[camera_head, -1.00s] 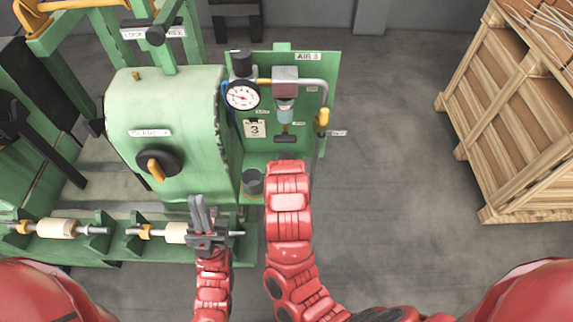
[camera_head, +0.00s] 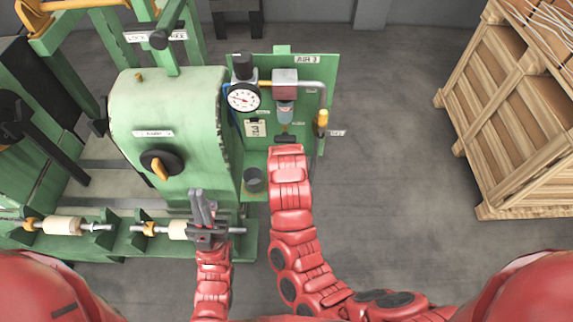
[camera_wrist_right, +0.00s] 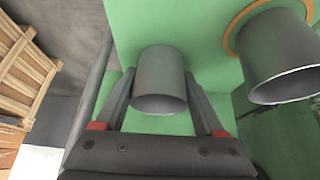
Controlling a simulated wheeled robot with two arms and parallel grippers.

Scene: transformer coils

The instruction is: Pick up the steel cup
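In the right wrist view, a grey steel cup (camera_wrist_right: 160,80) stands against a green surface, between the two fingers of my right gripper (camera_wrist_right: 159,72). The fingers look open, one on each side; any contact is hard to judge. A second grey cup (camera_wrist_right: 275,58), with an orange ring around its far end, is to the right. In the head view a grey cup (camera_head: 254,182) stands on the green shelf left of my right arm, whose gripper is hidden. My left gripper (camera_head: 203,194) is over the front rollers; its fingers look close together, with nothing visible between them.
A green panel (camera_head: 325,75) with a pressure gauge (camera_head: 243,97) and pipework rises behind the shelf. The green machine housing (camera_head: 180,100) stands to its left. A wooden crate (camera_head: 505,120) is at the right. The floor (camera_head: 395,150) between is clear.

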